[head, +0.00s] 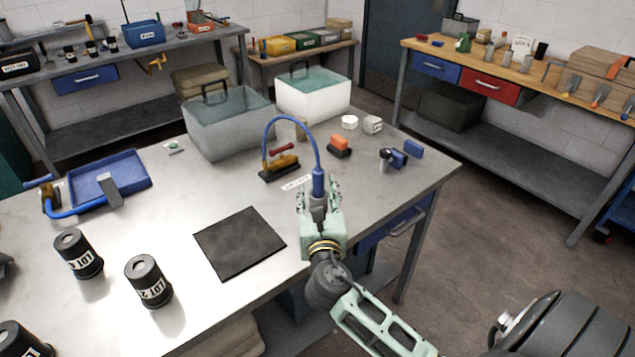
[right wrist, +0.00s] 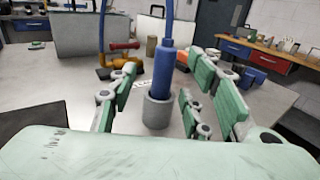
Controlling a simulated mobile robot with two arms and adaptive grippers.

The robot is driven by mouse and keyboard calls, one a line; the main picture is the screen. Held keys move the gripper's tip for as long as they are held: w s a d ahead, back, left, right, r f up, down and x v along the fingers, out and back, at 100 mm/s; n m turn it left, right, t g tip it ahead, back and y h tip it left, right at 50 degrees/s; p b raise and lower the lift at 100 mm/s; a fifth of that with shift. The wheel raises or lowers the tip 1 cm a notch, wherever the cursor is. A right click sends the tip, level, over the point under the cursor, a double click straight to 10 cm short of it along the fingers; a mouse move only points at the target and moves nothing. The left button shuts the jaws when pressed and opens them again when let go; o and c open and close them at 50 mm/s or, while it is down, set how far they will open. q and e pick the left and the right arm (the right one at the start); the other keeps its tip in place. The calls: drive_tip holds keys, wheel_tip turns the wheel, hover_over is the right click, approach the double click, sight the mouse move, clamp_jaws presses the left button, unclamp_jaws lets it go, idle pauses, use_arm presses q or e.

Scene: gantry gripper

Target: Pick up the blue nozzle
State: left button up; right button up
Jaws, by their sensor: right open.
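The blue nozzle (head: 318,182) stands upright on the metal table, at the end of a blue hose (head: 294,119). In the right wrist view the nozzle (right wrist: 164,75) has its lower end in a grey round holder (right wrist: 158,111). The hose arches over from an orange and red valve (head: 282,160) on a dark base. My right gripper (head: 319,196) is open at the nozzle. In the wrist view its green fingers (right wrist: 160,94) stand on either side of the nozzle, with visible gaps. My left gripper is not in view.
Behind are a grey clear-lidded bin (head: 230,135) and a white bin (head: 312,98). An orange-topped block (head: 339,146) and blue parts (head: 398,158) lie to the right. A dark mat (head: 239,243), black canisters (head: 148,281) and a blue tray (head: 110,178) are left.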

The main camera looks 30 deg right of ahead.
sight(319, 184)
drive_tip(key=shift+w+d+r, duration=0.1)
drive_tip(key=shift+w+d, duration=0.25)
drive_tip(key=shift+w, duration=0.05)
drive_tip(key=shift+w+d+f+p, duration=0.2)
drive_tip(key=shift+w+d, duration=0.3)
drive_tip(key=shift+w, duration=0.1)
drive_tip(key=shift+w+d+f+p, duration=0.2)
drive_tip(key=shift+w+d, duration=0.25)
drive_tip(key=shift+w, duration=0.15)
drive_tip(key=shift+x, duration=0.9)
drive_tip(key=shift+f, duration=0.1)
drive_tip(key=c, duration=0.8)
drive_tip(key=shift+c, duration=1.5)
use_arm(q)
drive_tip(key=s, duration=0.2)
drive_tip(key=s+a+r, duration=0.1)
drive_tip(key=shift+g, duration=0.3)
use_arm(e)
clamp_jaws()
